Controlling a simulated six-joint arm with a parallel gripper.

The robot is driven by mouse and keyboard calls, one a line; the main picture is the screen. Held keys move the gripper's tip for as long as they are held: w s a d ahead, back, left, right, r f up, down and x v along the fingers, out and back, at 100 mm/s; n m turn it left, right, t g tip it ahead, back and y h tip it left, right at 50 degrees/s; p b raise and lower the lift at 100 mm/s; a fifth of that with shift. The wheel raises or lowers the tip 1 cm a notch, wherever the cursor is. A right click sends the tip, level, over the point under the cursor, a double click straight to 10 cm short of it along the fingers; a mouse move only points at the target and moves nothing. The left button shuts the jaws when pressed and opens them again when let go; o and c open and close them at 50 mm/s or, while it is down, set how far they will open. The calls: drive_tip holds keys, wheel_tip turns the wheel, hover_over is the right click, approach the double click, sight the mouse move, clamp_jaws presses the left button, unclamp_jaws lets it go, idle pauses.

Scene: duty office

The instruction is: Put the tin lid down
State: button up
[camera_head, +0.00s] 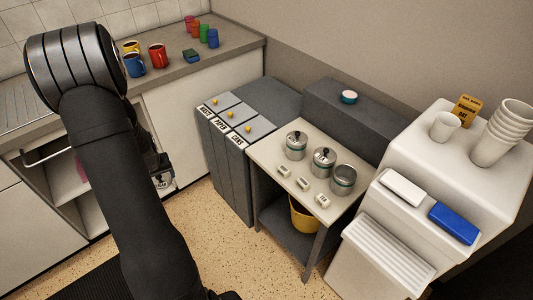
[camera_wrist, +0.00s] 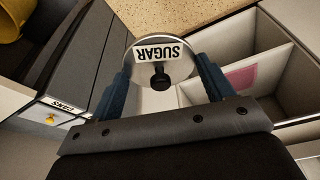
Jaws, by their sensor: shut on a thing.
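My gripper (camera_wrist: 165,80) is shut on the tin lid (camera_wrist: 181,68), a round pale lid with a black knob and a SUGAR label, upside down in the wrist view. In the head view the lid (camera_head: 164,185) is small beside my arm, in front of the white cabinets, partly hidden. On the side table (camera_head: 270,160) stand three metal tins. The back tin (camera_head: 295,152) and the middle tin (camera_head: 322,168) wear lids with dark knobs. The front tin (camera_head: 342,187) is open at the top. The lid is well left of the table.
Several small label blocks (camera_head: 303,184) lie before the tins. Grey bins (camera_head: 228,160) stand between my arm and the table. A yellow bucket (camera_head: 304,214) is on the lower shelf. Mugs (camera_head: 157,57) stand on the counter (camera_head: 235,40). Cups (camera_head: 502,130) top the white machine (camera_head: 450,165).

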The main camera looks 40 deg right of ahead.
drive_tip(key=w+d+m, duration=0.1)
drive_tip(key=d+m, duration=0.1)
drive_tip(key=d, duration=0.7)
drive_tip(key=shift+w+d+r+h, duration=0.2)
drive_tip(key=shift+d+r+h, duration=0.1)
drive_tip(key=shift+r, duration=0.1)
drive_tip(key=d, duration=0.4)
drive_tip(key=s+d+r+m, duration=0.1)
drive_tip(key=d, duration=0.2)
drive_tip(key=d+m, duration=0.1)
drive_tip(key=d, duration=0.3)
drive_tip(key=shift+s+d+r+g, duration=0.15)
drive_tip(key=shift+s+d+g, duration=0.05)
drive_tip(key=shift+d+g, duration=0.15)
drive_tip(key=s+d+r+m, duration=0.1)
drive_tip(key=s+d, duration=0.2)
drive_tip(key=d, duration=0.3)
drive_tip(key=s+d+r+m+h, duration=0.1)
drive_tip(key=s+d+m, duration=0.1)
drive_tip(key=d, duration=0.4)
drive_tip(key=s+d+r+m, duration=0.1)
drive_tip(key=s+d, duration=0.2)
drive_tip(key=d, duration=0.3)
drive_tip(key=shift+g, duration=0.45)
drive_tip(key=f, duration=0.4)
drive_tip(key=d+f, duration=0.1)
drive_tip(key=f, duration=0.1)
drive_tip(key=shift+s, duration=0.35)
drive_tip(key=shift+f, duration=2.1)
drive_tip(key=shift+f, duration=0.15)
